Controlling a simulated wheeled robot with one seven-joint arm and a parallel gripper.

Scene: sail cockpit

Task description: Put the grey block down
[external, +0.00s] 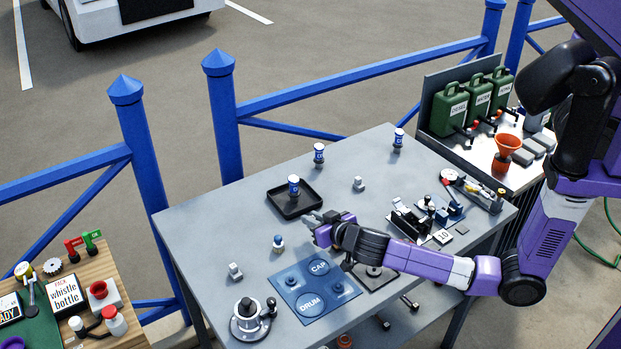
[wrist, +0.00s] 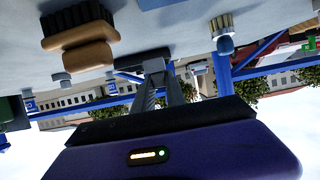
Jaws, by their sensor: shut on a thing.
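My gripper (external: 313,219) is low over the grey table (external: 205,222), just right of and in front of the black tray (external: 294,205). In the wrist view, which is upside down, my fingers (wrist: 165,92) close together on a small dark grey block (wrist: 154,66). The block is at the fingertips, near the tabletop; I cannot tell whether it touches it. In the external view the block cannot be told apart from the fingers.
A blue-topped piece (external: 279,244) stands in front of my gripper. The blue CAP and DRUM mat (external: 316,287) lies nearer the front edge. Small grey pieces stand at the left (external: 235,271) and back (external: 358,184). The table's left part is mostly bare.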

